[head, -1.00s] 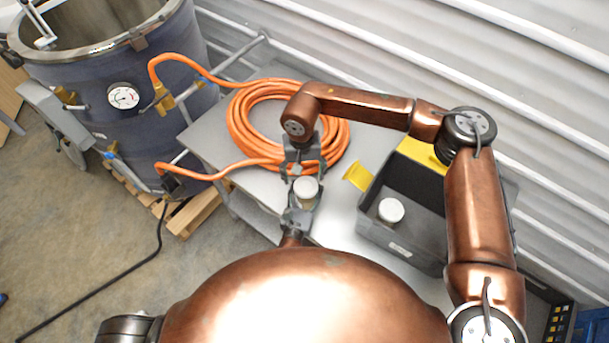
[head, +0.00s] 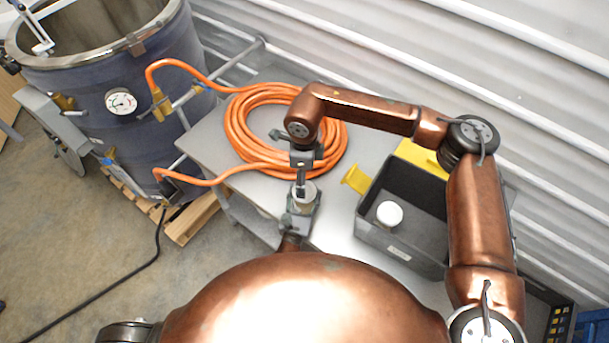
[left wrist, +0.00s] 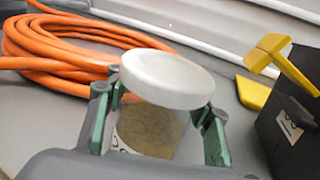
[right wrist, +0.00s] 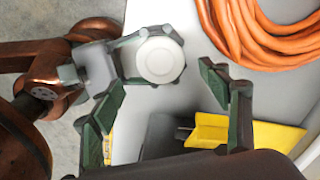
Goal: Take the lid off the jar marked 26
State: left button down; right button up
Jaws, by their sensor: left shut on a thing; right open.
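A jar of brown material (left wrist: 150,132) with a pale round lid (left wrist: 167,78) stands upright between the fingers of my left gripper (left wrist: 160,122), which is shut on it. The lid sits on the jar top, clear above the fingers. Part of a label shows, but its number cannot be read. In the head view the lid (head: 305,193) is partly covered by my right gripper (head: 302,180). Another white-topped jar (head: 389,213) is in the grey bin.
The grey bin (head: 374,242) stands on the grey table (head: 340,223), right of the jar. A coiled orange hose (head: 240,130) lies behind the grippers. A large vat (head: 150,75) with a gauge stands at the left.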

aim_at(310, 188)
pick_arm(q)
jog(key=shift+r, duration=0.1)
pick_arm(e)
jog(key=m, duration=0.5)
jog(key=shift+d+r, duration=0.1)
jog(key=shift+r, duration=0.05)
jog(key=shift+m, duration=0.3)
jog(key=shift+f, duration=3.95)
jog(key=c, duration=1.2)
jog(key=shift+w+r, duration=0.1)
jog(key=shift+r, duration=0.15)
jog(key=shift+c, duration=0.3)
jog(key=shift+r, duration=0.85)
jog(key=shift+r, duration=0.15)
